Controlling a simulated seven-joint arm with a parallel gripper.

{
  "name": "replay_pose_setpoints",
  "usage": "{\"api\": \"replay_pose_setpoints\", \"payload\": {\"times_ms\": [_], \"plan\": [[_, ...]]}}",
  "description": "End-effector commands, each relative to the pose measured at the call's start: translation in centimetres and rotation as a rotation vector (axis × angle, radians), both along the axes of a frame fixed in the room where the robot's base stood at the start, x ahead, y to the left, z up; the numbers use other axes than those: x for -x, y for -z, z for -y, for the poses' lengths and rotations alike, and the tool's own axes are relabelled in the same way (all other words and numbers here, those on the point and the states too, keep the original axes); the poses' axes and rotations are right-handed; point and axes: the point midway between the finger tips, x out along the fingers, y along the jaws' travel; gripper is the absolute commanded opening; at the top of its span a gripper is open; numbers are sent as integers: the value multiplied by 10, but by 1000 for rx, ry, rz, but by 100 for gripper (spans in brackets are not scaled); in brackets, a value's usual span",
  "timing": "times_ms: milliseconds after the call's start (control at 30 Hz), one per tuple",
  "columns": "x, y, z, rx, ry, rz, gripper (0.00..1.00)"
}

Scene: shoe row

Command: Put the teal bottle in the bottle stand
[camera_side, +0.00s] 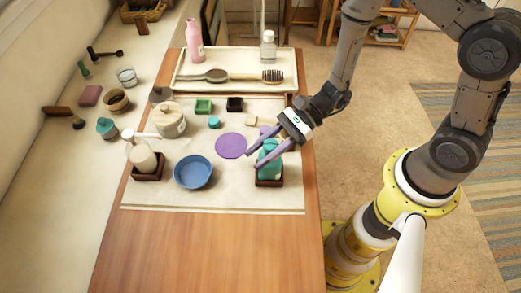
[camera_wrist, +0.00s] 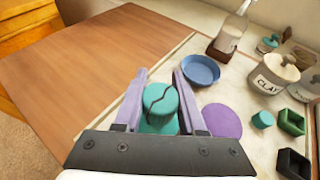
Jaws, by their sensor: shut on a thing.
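The teal bottle (camera_side: 270,163) is upright at the right front of the cloth in the side view. Its round teal top (camera_wrist: 161,98) shows between my fingers in the wrist view. My gripper (camera_side: 256,159) is shut on the teal bottle, with a purple finger on either side of it. The dark brown bottle stand (camera_side: 268,183) is directly below the bottle, and the bottle's lower end appears to be within its rim. Whether the bottle touches the stand's floor is hidden. The wrist view does not show this stand, as the bottle and gripper cover that area.
A blue bowl (camera_side: 193,172) and a purple disc (camera_side: 231,146) lie left of the stand. A white bottle (camera_side: 141,157) stands in a second brown holder (camera_side: 148,177). A lidded jar (camera_side: 170,123) and small boxes are farther back. The wooden table front (camera_side: 200,245) is clear.

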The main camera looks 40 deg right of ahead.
Motion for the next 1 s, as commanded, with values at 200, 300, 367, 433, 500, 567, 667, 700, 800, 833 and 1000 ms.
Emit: {"api": "replay_pose_setpoints", "payload": {"times_ms": [200, 300, 367, 433, 500, 567, 667, 700, 800, 833, 1000], "plan": [[0, 2, 0, -1, 0, 0, 0], [0, 2, 0, 0, 0, 0, 0], [0, 2, 0, 0, 0, 0, 50], [0, 2, 0, 0, 0, 0, 63], [0, 2, 0, 0, 0, 0, 74], [0, 2, 0, 0, 0, 0, 74], [0, 2, 0, 0, 0, 0, 74], [0, 2, 0, 0, 0, 0, 74], [0, 2, 0, 0, 0, -1, 59], [0, 2, 0, 0, 0, -1, 59], [0, 2, 0, 0, 0, 0, 59]]}}
